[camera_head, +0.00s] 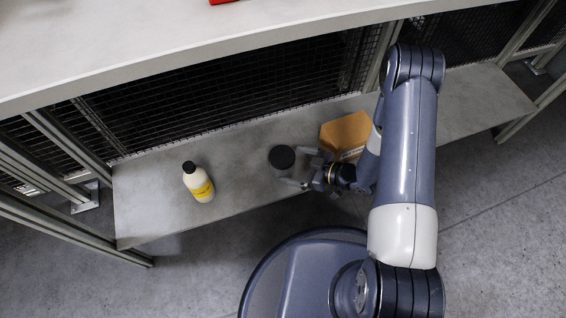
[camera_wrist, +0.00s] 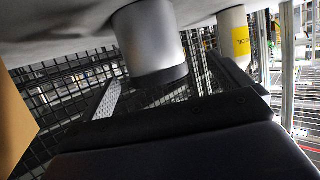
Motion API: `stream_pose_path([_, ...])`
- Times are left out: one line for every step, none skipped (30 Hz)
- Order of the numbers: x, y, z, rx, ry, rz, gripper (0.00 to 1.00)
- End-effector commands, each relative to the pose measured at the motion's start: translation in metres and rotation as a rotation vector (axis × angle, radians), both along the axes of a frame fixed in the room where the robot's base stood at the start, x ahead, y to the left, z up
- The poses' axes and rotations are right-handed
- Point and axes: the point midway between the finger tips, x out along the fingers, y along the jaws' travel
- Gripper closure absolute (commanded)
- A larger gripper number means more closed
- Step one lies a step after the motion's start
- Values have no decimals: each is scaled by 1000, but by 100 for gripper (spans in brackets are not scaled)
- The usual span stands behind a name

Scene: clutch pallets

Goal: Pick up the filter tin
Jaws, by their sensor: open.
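The filter tin, as I take it, is a grey metal cylinder with a black lid (camera_head: 282,157), upright on the lower shelf. In the wrist view, which is upside down, the tin (camera_wrist: 150,38) hangs from the top with its dark lid downward. My gripper (camera_head: 297,167) is open at the tin's right side, its fingers pointing left toward it. In the wrist view the gripper (camera_wrist: 168,88) shows a finger on each side of the tin. Whether the fingers touch it, I cannot tell.
A brown box (camera_head: 345,132) stands close behind my gripper on the shelf (camera_head: 140,200). A white bottle with a yellow label and black cap (camera_head: 198,182) stands left of the tin. Wire mesh backs the shelf, and an upper shelf (camera_head: 150,35) overhangs it.

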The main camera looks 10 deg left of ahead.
Motion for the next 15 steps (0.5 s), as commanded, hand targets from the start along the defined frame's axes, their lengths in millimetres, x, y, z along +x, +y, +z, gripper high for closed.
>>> stream_pose_path([1,3,-2,0,-1,1,3])
stream_pose_path([1,4,-2,0,-1,0,3])
stream_pose_path([1,5,-2,0,-1,0,3])
stream_pose_path([2,7,-3,0,-2,1,3])
stream_pose_path([3,9,-4,0,-1,2,3])
stream_pose_path([5,12,-6,0,-2,3,3])
stream_pose_path([6,16,-8,0,-2,3,3])
stream_pose_path([8,20,-9,0,-2,3,3])
stream_pose_path([10,26,-12,0,-3,5,3])
stream_pose_path([13,30,-14,0,-4,5,3])
stream_pose_path([15,34,-15,0,-3,3,3])
stream_pose_path([16,38,-16,0,-2,4,3])
stream_pose_path([16,41,-17,0,-1,3,3])
stream_pose_path([17,44,-18,0,-1,3,3])
stream_pose_path([18,47,-18,0,-1,3,3])
